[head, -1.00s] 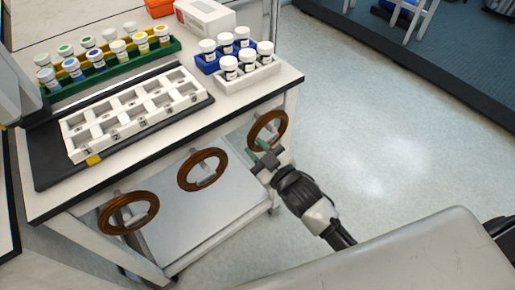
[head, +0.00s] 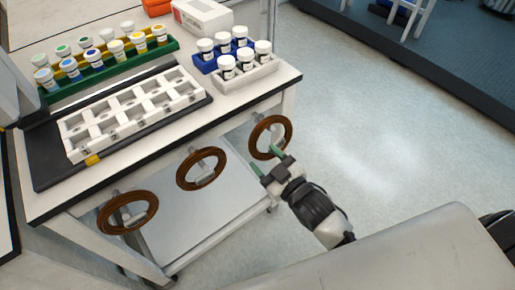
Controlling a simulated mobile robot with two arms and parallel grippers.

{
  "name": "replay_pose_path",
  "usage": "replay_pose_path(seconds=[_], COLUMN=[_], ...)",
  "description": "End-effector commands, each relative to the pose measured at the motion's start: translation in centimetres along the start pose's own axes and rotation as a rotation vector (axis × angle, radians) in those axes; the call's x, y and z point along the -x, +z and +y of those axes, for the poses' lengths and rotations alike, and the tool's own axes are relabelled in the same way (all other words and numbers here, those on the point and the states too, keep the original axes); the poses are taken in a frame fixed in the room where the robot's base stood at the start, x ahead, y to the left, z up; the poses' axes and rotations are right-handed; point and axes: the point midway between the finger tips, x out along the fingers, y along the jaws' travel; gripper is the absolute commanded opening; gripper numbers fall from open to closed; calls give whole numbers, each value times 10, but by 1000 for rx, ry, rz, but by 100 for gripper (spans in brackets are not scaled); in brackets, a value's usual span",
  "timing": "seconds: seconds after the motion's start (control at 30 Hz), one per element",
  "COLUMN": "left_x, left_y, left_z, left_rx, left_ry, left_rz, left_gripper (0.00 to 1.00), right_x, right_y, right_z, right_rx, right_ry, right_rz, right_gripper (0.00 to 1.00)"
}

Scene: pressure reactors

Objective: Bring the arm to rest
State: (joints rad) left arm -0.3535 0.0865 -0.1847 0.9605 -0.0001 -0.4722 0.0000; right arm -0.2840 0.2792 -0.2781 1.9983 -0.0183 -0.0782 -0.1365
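My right gripper (head: 267,161) is in the head view, in front of the table's right end, just below and left of the right brown handwheel (head: 288,135). Its two green-tipped fingers are spread apart with nothing between them. It appears clear of the wheel's rim. My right arm comes in from the lower right. My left gripper is not in the view.
Two more handwheels, the middle one (head: 181,172) and the left one (head: 101,220), stick out from the table front. The table (head: 236,115) bears a white slotted rack (head: 72,122), vial racks and a white box (head: 203,17). Floor (head: 370,130) at right is clear.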

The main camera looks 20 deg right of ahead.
Motion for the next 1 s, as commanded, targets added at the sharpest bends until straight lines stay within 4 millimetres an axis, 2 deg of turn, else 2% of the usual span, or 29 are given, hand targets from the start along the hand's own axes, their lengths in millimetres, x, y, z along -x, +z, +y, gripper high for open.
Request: replay_pose_path(seconds=[0.1, 0.3, 0.5, 0.73, 0.77, 0.87, 0.97, 1.0], left_x=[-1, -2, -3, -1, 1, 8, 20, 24], left_y=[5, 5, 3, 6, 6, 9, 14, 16], left_z=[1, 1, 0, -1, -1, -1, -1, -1], left_rx=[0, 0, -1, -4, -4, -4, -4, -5], left_ry=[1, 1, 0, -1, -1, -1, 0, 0], left_rz=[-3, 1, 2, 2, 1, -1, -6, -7], left_gripper=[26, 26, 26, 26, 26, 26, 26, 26], right_x=[25, 54, 65, 65, 65, 65, 72, 78], right_y=[0, 0, -2, 3, 7, 37, 88, 111], right_z=[0, 0, 0, 0, 0, -3, -10, -14], right_rx=[0, 1, 1, -1, -4, -22, -54, -70], right_ry=[-1, 0, 1, 1, 0, -3, -9, -13], right_rz=[-2, 1, 5, -9, -23, -112, -262, -332], right_gripper=[57, 57, 57, 57, 57, 57, 57, 57])
